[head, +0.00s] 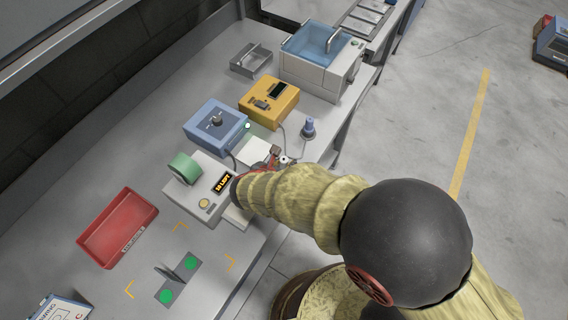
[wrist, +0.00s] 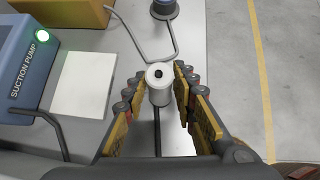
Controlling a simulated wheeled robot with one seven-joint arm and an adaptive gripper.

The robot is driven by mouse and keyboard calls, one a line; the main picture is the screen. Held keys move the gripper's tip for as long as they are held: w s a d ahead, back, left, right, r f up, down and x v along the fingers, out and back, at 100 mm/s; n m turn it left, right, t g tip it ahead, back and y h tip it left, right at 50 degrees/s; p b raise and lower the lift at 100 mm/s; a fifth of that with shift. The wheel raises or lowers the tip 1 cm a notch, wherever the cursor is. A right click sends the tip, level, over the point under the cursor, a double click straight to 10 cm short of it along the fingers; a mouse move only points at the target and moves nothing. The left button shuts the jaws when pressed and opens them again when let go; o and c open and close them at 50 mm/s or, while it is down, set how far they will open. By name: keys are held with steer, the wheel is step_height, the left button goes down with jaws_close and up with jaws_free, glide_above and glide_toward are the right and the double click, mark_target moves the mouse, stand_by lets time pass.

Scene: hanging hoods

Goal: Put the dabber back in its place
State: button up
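My gripper (wrist: 160,78) is over the front of the bench, with its two yellow-padded fingers spread on either side of a white cylinder (wrist: 160,88). The cylinder has a dark spot in the middle of its round top and looks upright. Bench surface shows between it and the pads, so the fingers look apart from it. In the head view the cylinder's top (head: 284,160) shows just beyond my gripper (head: 272,160), partly hidden by my arm. I cannot tell for sure whether this cylinder is the dabber or a holder. No other dabber is clearly seen.
A blue suction pump (head: 215,125) and a white pad (head: 254,151) lie left of my gripper. A blue-topped stand (head: 308,128) with a cable is beyond it. A yellow box (head: 268,101), white device (head: 209,188) and red tray (head: 118,228) occupy the bench.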

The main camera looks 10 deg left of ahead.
steer(key=shift+o, duration=1)
steer(key=shift+r, duration=0.2)
steer(key=p+v, duration=0.3)
steer(key=v, duration=0.9)
